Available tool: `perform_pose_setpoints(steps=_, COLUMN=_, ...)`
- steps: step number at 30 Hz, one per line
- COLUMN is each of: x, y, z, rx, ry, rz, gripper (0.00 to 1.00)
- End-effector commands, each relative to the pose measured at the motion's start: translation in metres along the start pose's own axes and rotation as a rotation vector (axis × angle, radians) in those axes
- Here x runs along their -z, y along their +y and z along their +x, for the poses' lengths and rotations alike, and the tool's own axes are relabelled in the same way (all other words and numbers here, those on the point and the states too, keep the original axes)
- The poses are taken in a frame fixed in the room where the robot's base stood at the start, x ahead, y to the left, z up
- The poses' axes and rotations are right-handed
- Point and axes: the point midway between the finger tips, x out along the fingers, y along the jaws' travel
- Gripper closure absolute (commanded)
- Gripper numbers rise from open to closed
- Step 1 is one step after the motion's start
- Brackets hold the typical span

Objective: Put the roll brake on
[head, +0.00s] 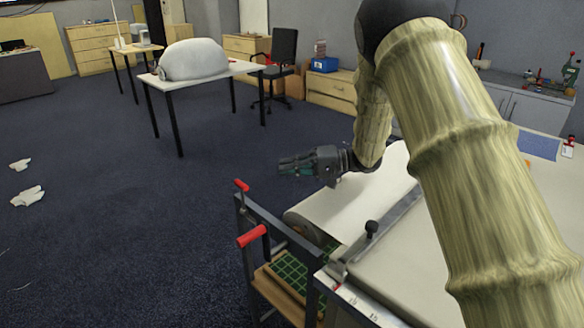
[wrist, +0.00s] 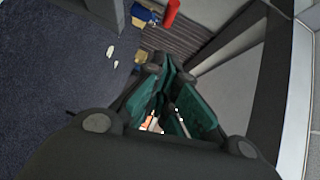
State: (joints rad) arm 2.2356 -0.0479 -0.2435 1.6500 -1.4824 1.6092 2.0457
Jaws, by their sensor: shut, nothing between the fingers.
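Two red-gripped levers stand on the grey frame at the table's near end: a farther one (head: 241,185) and a nearer one (head: 251,236). I cannot tell which is the roll brake. A red part also shows at the top of the wrist view (wrist: 170,12). The roll (head: 303,226) lies beside the frame, with pale cloth (head: 350,205) running from it over the table. My gripper (head: 284,166) is shut and empty, above and to the right of the farther lever, touching neither. Its fingers fill the middle of the wrist view (wrist: 163,72).
A rail with a black knob (head: 371,227) crosses the cloth. Below the frame is a wooden shelf with a green grid (head: 290,270). Open blue carpet (head: 120,240) lies to the left, with white scraps (head: 27,196). A white table (head: 200,78) stands farther back.

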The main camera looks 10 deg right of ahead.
Motion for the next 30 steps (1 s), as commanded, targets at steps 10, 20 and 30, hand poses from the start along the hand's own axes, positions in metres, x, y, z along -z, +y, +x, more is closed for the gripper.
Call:
perform_pose_setpoints(steps=10, x=-0.001, y=0.001, z=0.059, rx=-0.001, ry=-0.002, rz=0.000, gripper=1.00)
perform_pose_setpoints(steps=20, x=-0.024, y=0.000, z=0.086, rx=-0.001, ry=0.001, rz=0.001, gripper=1.00)
perform_pose_setpoints(steps=30, x=-0.028, y=0.000, z=0.091, rx=0.000, ry=0.000, rz=0.000, gripper=1.00)
